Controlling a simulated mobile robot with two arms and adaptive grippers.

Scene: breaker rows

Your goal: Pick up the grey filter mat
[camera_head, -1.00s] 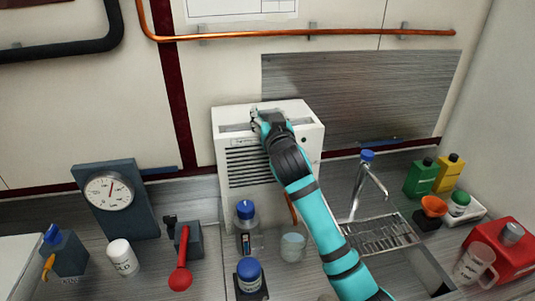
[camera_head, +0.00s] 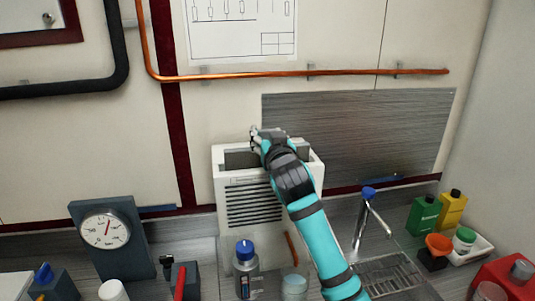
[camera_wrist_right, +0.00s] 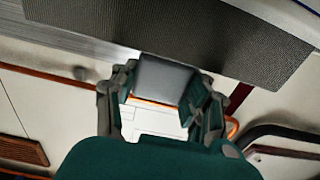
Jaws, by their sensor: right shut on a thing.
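The grey filter mat (camera_wrist_right: 163,78) shows in the right wrist view as a plain grey piece between the two fingers. My right gripper (camera_wrist_right: 160,95) is shut on it. In the head view my right gripper (camera_head: 262,138) is above the top slot of a white louvred box (camera_head: 250,187). There the hand and arm cover part of the slot, so I cannot tell how much of the mat is still inside. My left gripper is not in view.
A copper pipe (camera_head: 355,73) runs along the wall above the box. A gauge (camera_head: 105,231) stands at left. A blue-capped bottle (camera_head: 246,265) and a tap (camera_head: 368,215) are in front and to the right. The brushed metal panel (camera_head: 390,135) is behind.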

